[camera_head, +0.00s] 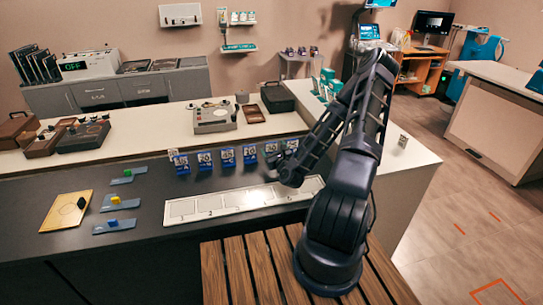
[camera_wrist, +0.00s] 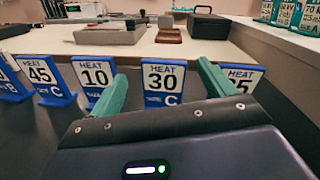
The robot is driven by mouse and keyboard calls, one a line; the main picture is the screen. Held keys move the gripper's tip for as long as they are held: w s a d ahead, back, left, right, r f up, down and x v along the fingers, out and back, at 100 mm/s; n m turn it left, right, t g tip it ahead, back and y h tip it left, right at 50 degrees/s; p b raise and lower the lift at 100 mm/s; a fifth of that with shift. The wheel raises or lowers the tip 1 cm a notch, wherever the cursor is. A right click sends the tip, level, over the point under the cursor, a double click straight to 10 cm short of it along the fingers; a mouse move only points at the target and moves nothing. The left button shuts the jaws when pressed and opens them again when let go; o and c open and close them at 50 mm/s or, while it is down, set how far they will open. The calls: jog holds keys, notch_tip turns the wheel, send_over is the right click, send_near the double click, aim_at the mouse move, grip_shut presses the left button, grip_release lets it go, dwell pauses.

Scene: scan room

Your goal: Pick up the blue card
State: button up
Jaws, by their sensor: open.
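Several blue-and-white number cards (camera_head: 228,157) stand upright in a row on the dark counter; which one the task means, I cannot tell. In the wrist view, a card reading HEAT 30 C (camera_wrist: 163,84) stands ahead, between the lines of my two green fingers. A HEAT 10 card (camera_wrist: 94,76) is left of it, partly behind the left finger, and a HEAT card ending in 5 (camera_wrist: 243,77) is partly behind the right finger. A 45 C card (camera_wrist: 47,80) is farther left. My gripper (camera_wrist: 160,72) is open, with nothing visibly held. In the head view my gripper (camera_head: 277,171) is near the row's right end.
A white slotted panel (camera_head: 245,199) lies in front of the cards. Blue-grey plates with coloured blocks (camera_head: 113,226) and a yellow board (camera_head: 58,212) are at left. Behind the cards are a grey device (camera_head: 212,117) and a dark case (camera_head: 278,98) on the white ledge.

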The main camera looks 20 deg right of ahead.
aim_at(272, 150)
jog(key=f+m+h, duration=0.1)
jog(key=m, duration=0.1)
jog(key=s+f+m+h, duration=0.1)
jog(key=f+m, duration=0.1)
jog(key=shift+s, duration=0.1)
jog(key=shift+w+d, duration=0.1)
jog(key=shift+w, duration=3.6)
jog(key=c, duration=1.1)
notch_tip(272, 150, up, 20)
jog(key=shift+r, duration=0.1)
